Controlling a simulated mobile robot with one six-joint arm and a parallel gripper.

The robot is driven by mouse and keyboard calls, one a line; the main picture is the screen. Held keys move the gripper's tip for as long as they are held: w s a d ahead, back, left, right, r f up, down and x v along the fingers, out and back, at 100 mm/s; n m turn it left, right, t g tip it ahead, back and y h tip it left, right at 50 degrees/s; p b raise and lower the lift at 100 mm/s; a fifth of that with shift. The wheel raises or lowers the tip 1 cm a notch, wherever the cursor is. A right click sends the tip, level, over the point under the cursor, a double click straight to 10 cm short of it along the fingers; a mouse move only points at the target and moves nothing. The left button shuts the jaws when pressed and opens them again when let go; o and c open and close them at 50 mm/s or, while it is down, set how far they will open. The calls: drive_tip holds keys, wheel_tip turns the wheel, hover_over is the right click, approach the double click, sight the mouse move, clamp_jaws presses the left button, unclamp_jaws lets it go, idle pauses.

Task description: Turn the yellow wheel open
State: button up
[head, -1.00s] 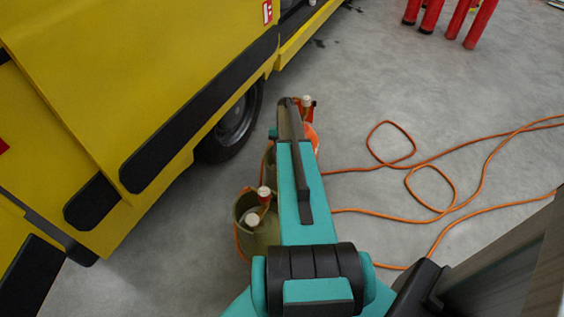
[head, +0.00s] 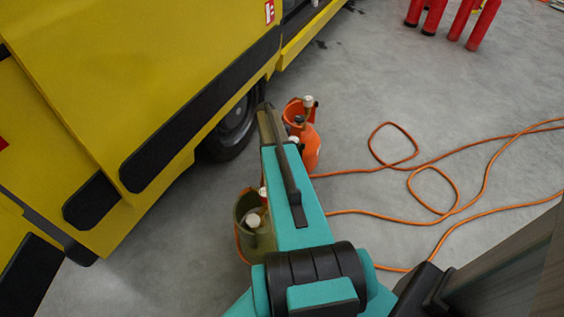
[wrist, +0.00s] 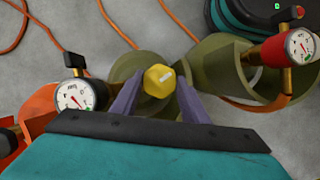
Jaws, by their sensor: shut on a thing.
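The yellow wheel (wrist: 158,80) shows in the wrist view as a small knob with a white mark, seen from above. It sits over an olive cylinder (wrist: 127,66). My gripper (wrist: 158,88) has one purple finger on each side of the wheel and is shut on it. In the head view my arm hides the wheel and the gripper.
A yellow truck (head: 130,70) is at left. Orange hose (head: 440,165) lies right. Red cylinders (head: 483,22) stand farther back.

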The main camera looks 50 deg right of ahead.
drive_tip(key=n+h, duration=0.1)
drive_tip(key=n, duration=0.3)
drive_tip(key=shift+r+n+t+h, duration=0.1)
drive_tip(key=shift+n+t+h, duration=0.2)
drive_tip(key=shift+h, duration=0.1)
drive_tip(key=n+h, duration=0.1)
drive_tip(key=n, duration=0.2)
drive_tip(key=shift+n+t, duration=0.3)
drive_tip(key=o, duration=1.1)
drive_tip(key=shift+a, duration=0.15)
drive_tip(key=shift+b+v, duration=0.75)
drive_tip(key=shift+v, duration=6.05)
